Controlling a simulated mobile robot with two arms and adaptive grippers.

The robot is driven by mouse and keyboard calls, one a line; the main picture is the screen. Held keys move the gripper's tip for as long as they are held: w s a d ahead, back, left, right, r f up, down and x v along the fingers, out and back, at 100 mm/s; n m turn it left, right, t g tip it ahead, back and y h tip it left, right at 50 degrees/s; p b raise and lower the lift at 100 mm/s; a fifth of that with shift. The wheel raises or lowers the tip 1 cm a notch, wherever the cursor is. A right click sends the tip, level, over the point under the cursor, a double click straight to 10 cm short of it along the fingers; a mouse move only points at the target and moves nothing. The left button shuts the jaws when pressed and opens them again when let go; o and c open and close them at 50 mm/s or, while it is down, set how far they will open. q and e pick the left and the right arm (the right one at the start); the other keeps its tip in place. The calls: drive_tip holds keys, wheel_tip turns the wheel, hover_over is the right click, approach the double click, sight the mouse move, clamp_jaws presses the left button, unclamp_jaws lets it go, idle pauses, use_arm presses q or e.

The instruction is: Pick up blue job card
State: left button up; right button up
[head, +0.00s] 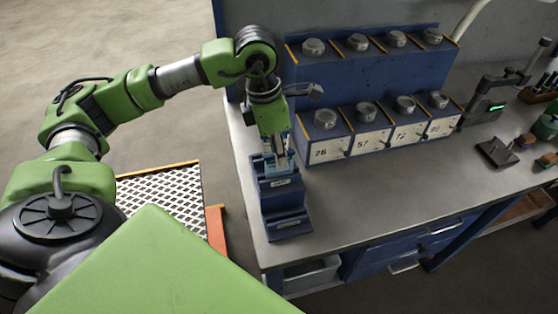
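My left gripper (278,155) points down into the top of a dark blue stepped card holder (285,226) near the left end of the bench. A small light-blue piece, apparently the blue job card (284,163), shows at the fingertips above the holder's white label. The fingers and the holder hide most of it. At this size I cannot tell whether the fingers are closed on it. My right gripper is not in view.
The bench top (385,185) before the rack is clear.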

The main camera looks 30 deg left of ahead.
use_arm(q)
drive_tip(key=shift+w+f, duration=0.1)
drive_tip(key=shift+f, duration=0.4)
clamp_jaws()
drive_tip(key=shift+r, duration=0.1)
